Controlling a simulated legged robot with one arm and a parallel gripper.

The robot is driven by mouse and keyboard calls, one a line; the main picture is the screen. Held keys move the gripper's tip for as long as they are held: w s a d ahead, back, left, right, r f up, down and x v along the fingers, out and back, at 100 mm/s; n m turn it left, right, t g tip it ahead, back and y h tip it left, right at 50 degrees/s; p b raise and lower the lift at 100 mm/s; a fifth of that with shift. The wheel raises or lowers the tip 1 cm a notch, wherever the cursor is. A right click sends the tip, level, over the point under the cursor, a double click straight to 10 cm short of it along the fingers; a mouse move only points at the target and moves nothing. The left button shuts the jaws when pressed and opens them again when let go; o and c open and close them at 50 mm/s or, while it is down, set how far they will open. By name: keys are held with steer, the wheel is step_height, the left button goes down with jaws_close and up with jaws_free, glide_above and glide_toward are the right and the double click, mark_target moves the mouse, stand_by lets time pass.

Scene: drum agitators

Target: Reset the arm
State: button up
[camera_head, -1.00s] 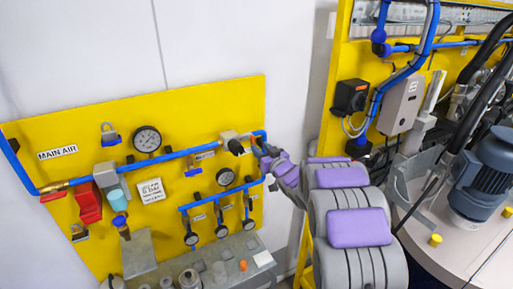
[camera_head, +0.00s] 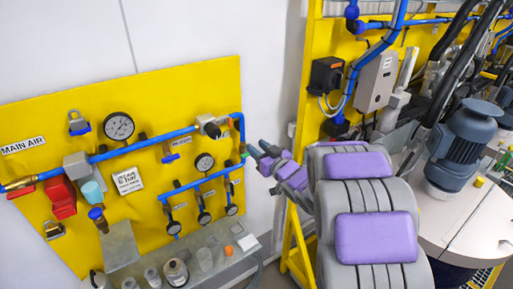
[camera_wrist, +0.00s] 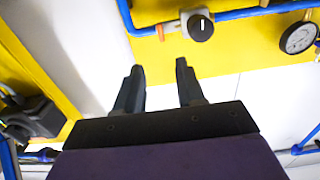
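My arm, grey with purple pads, reaches from the lower right of the head view toward the yellow main air panel (camera_head: 150,95). My gripper (camera_head: 258,152) is just right of the panel's right edge, near a blue pipe. In the wrist view my gripper (camera_wrist: 158,80) has its two dark fingers apart with nothing between them. A black knob (camera_wrist: 200,27) with a white mark is beyond the fingertips, apart from them. The same knob (camera_head: 212,129) shows at the panel's upper right in the head view.
Pressure gauges (camera_head: 118,126), a red valve block (camera_head: 60,197) and blue pipes are on the panel. A grey shelf (camera_head: 215,255) with several jars is below. A yellow frame with a grey box (camera_head: 377,82) and a blue motor (camera_head: 463,145) stand at right.

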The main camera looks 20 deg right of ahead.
steer(key=s+d+f+m+g+h+b, duration=0.35)
steer(key=s+f+g+h+b, duration=0.45)
steer(key=s+f+b, duration=0.55)
steer(key=s+a+f+g+b, duration=0.3)
steer(key=s+f, duration=0.1)
steer(key=s, duration=0.7)
steer(key=s+a+f+g+y+b, duration=0.1)
steer(key=s+a+f+g+b, duration=0.2)
steer(key=s, duration=0.9)
steer(key=s+a+f+g+y+b, duration=0.1)
steer(key=s+a+f+g+b, duration=0.2)
steer(key=s+f, duration=0.4)
steer(key=s+g+b, duration=0.1)
steer(key=s+g, duration=0.1)
steer(key=s, duration=0.3)
steer(key=shift+s+a+f, duration=0.15)
steer(key=shift+s+f, duration=0.05)
steer(key=shift+f, duration=0.05)
